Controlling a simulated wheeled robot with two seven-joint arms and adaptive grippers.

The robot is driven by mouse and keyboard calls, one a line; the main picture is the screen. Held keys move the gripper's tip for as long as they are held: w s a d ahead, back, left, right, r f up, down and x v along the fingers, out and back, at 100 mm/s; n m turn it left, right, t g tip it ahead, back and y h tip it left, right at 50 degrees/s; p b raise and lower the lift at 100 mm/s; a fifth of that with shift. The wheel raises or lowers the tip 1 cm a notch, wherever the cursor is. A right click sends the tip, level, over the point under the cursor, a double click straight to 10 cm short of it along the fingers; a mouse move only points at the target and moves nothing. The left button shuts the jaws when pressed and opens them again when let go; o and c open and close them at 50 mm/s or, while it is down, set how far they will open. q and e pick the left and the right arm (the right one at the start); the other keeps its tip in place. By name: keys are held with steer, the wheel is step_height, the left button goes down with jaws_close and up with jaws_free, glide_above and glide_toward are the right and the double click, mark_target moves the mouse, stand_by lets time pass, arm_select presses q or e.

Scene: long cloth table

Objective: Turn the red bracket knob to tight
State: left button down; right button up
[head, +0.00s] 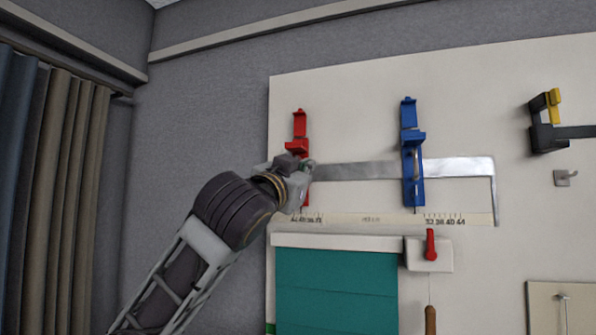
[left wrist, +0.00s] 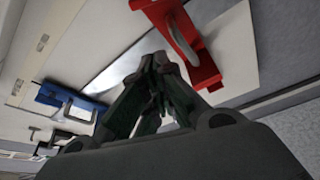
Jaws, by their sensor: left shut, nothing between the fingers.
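The red bracket (head: 300,125) is fixed upright on the left part of the pale wall board. My left gripper (head: 308,168) is in front of its lower half and hides part of it. In the left wrist view the red bracket (left wrist: 205,72) lies just right of the closed fingertips of my left gripper (left wrist: 155,62). A curved grey piece (left wrist: 182,38) shows on the bracket there. The fingers hold nothing, and I cannot tell whether they touch the bracket. I cannot make out the knob clearly or how it is set. My right gripper is out of view.
A blue bracket (head: 411,140) stands to the right, with a metal bar (head: 355,171) running between the brackets. Below are a number scale (head: 370,219), a teal panel (head: 336,290) and a red lever (head: 430,243) on a white box. A black and yellow bracket (head: 545,125) is at far right.

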arm_select(q)
steer(key=p+x, duration=0.1)
steer(key=x, duration=0.2)
steer(key=shift+w, duration=0.2)
steer(key=shift+w+a+f+p, duration=0.1)
steer(key=shift+a+f+p, duration=0.25)
steer(key=shift+f, duration=0.55)
steer(key=shift+w+a+f+p, duration=0.1)
steer(key=shift+a+f+p, duration=0.15)
steer(key=shift+f, duration=0.65)
steer(key=shift+s, duration=0.2)
